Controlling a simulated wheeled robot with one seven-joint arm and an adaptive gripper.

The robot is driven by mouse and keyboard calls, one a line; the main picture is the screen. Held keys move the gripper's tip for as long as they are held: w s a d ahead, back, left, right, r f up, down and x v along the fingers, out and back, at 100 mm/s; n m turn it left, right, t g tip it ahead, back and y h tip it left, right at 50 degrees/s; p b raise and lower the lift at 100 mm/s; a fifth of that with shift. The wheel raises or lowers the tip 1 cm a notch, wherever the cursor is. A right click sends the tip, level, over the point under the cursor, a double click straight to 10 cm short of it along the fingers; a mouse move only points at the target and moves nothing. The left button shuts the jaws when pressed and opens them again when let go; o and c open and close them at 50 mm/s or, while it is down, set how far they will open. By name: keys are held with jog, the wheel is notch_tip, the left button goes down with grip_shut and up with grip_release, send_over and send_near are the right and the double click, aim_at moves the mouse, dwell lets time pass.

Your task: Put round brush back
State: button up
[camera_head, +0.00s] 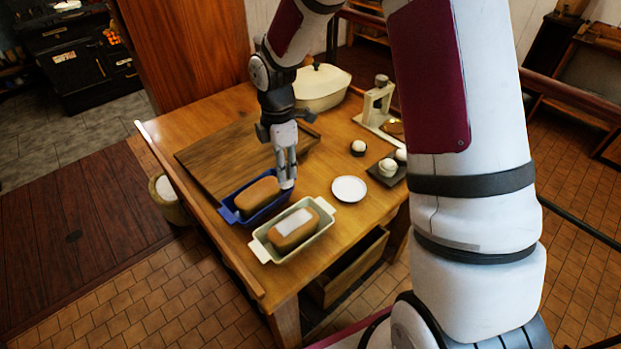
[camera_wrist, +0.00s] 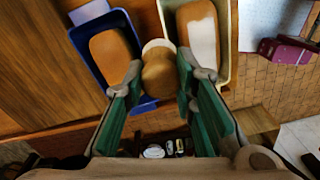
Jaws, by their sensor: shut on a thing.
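My gripper (camera_head: 287,168) is above the table, right beside the blue loaf dish, pointing down. In the wrist view its fingers (camera_wrist: 163,88) are closed on the round brush (camera_wrist: 158,78), which has a brown rounded body and a cream rim at its far end. In the head view only a pale bit of the brush (camera_head: 288,184) shows at the fingertips. The brush sits between the blue dish (camera_head: 228,215) and the cream dish (camera_head: 262,251). I cannot tell whether it touches either dish or the table.
Both dishes hold brown loaves; the one in the cream dish has a white patch. A white plate (camera_head: 349,189), a dark tray with white round things (camera_head: 387,168), a lidded pot (camera_head: 322,86) and a cutting board (camera_head: 215,155) are on the table. A wooden bucket (camera_head: 172,211) stands left.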

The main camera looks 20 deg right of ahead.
jog(key=w+d+f+b, duration=0.3)
jog(key=w+d+b, duration=0.25)
jog(key=d, duration=0.25)
jog(key=w+d+f+b, duration=0.2)
jog(key=w+d+b, duration=0.3)
jog(key=w+d, duration=0.25)
jog(key=f, duration=0.9)
jog(key=shift+s+d+f+p, duration=0.15)
jog(key=shift+s+f+p, duration=0.15)
jog(key=shift+f, duration=0.1)
jog(key=shift+f, duration=0.15)
jog(key=o, duration=1)
